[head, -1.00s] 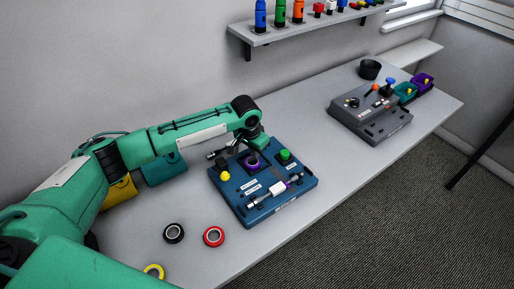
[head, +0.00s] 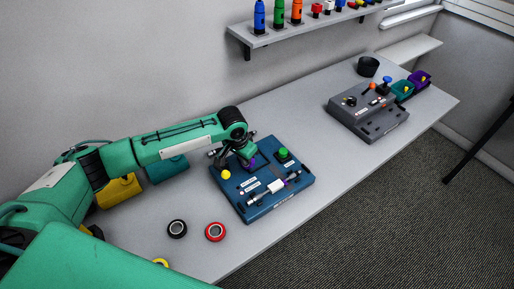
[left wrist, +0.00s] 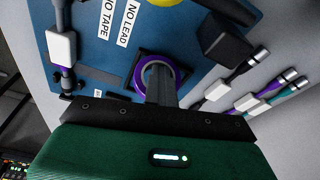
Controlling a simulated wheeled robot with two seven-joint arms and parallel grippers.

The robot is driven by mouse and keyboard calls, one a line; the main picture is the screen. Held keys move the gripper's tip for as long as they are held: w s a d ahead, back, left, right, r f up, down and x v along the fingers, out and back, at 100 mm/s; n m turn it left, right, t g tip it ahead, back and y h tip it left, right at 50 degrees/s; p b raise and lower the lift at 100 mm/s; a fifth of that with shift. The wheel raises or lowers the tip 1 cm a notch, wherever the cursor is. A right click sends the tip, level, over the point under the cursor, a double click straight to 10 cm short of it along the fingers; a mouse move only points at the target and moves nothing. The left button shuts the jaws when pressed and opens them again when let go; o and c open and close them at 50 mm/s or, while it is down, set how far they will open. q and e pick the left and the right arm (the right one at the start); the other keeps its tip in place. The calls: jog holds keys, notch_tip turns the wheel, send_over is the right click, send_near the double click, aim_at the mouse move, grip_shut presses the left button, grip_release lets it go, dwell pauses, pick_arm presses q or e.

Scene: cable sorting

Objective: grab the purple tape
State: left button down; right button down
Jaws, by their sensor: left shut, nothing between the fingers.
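The purple tape (left wrist: 140,72) is a ring lying in a dark square recess on the blue board, seen in the left wrist view. In the head view only a bit of the purple tape (head: 252,163) shows beside my gripper. My left gripper (head: 249,161) is over the tape with its fingers shut and empty. In the left wrist view the shut fingers (left wrist: 160,80) overlap the ring's opening; I cannot tell how deep they reach. The blue board (head: 243,205) stands on the table. My right gripper is not in view.
A black roll (head: 177,228) and a red roll (head: 215,232) lie on the table, with part of a yellow roll (head: 160,262) at its front edge. Cables (left wrist: 245,85) lie by the board. A grey box (head: 378,125) stands farther right, with clear table between.

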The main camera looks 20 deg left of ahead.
pick_arm(q)
jog(key=shift+s+a+f, duration=0.6)
jog(key=shift+s+f, duration=0.15)
jog(key=shift+s, duration=0.1)
jog(key=shift+s+a, duration=0.2)
jog(key=shift+w, duration=0.1)
